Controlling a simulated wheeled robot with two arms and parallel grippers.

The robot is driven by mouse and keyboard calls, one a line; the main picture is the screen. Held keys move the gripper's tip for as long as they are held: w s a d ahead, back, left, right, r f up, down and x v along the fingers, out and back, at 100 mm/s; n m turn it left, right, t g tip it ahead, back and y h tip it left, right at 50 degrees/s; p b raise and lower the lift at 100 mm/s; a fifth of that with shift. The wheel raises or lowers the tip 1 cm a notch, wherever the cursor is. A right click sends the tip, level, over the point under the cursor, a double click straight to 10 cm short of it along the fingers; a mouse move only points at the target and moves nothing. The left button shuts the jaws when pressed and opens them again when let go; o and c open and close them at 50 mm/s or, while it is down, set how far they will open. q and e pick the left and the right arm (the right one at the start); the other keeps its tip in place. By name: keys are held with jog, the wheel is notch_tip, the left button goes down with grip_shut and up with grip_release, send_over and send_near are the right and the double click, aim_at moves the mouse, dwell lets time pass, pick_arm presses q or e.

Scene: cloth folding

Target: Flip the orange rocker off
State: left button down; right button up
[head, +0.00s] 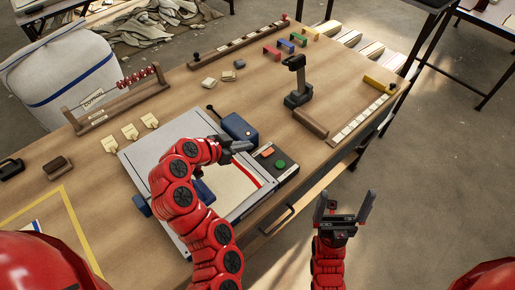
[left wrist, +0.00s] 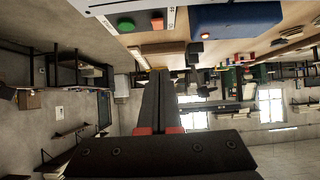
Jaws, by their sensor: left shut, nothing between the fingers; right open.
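The orange rocker (head: 267,152) sits on a dark control box (head: 285,172) at the right edge of the white-framed machine, beside a round green button (head: 280,164). In the left wrist view the orange rocker (left wrist: 157,22) and green button (left wrist: 126,24) show near the top, apart from my fingers. My left gripper (head: 246,146) is shut and empty, just left of the rocker, over the machine. Its closed fingers (left wrist: 158,75) show in the left wrist view. Whether the rocker is tilted is too small to tell. My right gripper (head: 345,206) is open and empty, off the table's front edge.
A blue block (head: 239,128) stands close behind my left gripper. A dark upright tool (head: 297,85) and a wooden block (head: 310,123) are further right. A bead rack (head: 115,98) stands at the left. The table (head: 235,92) has clear patches behind the machine.

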aim_at(272, 149)
pick_arm(q)
jog(key=b+x, duration=0.2)
jog(key=b, duration=0.2)
jog(key=shift+d+f, duration=0.15)
jog(key=shift+f, duration=0.3)
jog(key=shift+w+d+r+p, duration=0.1)
jog(key=shift+w+d+p, duration=0.35)
jog(key=shift+p, duration=0.4)
jog(key=p+x, duration=0.2)
jog(key=x, duration=0.4)
jog(key=f, duration=0.2)
jog(key=shift+s+a+f+p, duration=0.25)
jog(key=shift+a+f+p, duration=0.15)
jog(key=shift+s+a+f, duration=0.15)
jog(key=shift+s+f, duration=0.05)
jog(key=shift+f, duration=0.4)
